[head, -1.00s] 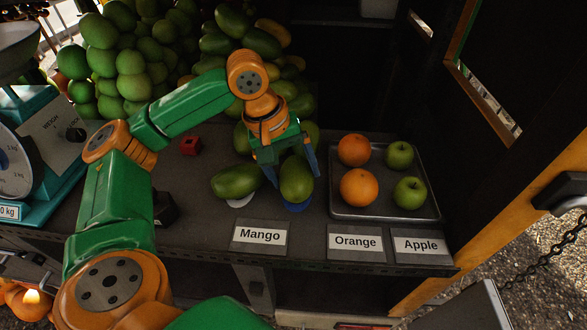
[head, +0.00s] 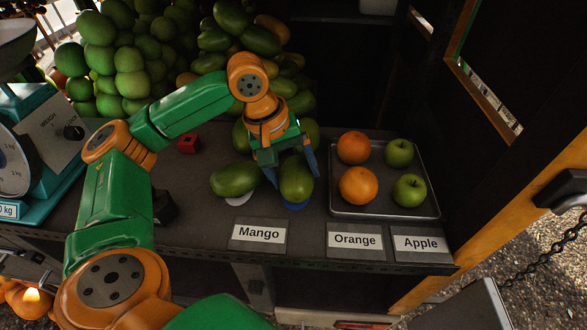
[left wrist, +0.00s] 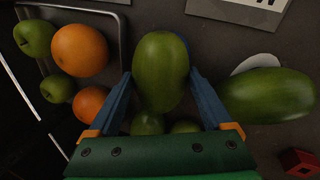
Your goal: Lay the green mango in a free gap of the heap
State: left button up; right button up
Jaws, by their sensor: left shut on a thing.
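A green mango (head: 296,180) stands on a blue disc (head: 296,206) at the front of the dark counter. My left gripper (head: 291,178) reaches down over it, shut on it with a blue finger on each side. The left wrist view shows the same mango (left wrist: 160,72) between the fingers (left wrist: 160,95). A second green mango (head: 234,180) lies just left, on a white disc (head: 238,201). The mango heap (head: 240,42) rises at the back, partly hidden by my arm. My right gripper is not in view.
A metal tray (head: 385,213) with oranges and green apples stands close on the right. Label cards (head: 258,234) line the front edge. A red cube (head: 188,143) lies left, near a teal scale (head: 45,190). Green fruit (head: 130,75) is piled at the back left.

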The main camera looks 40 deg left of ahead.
pick_arm(q)
jog(key=shift+f, duration=0.55)
dwell(0.8)
jog(key=o, duration=0.8)
jog(key=shift+c, duration=0.2)
jog(key=shift+r, duration=3)
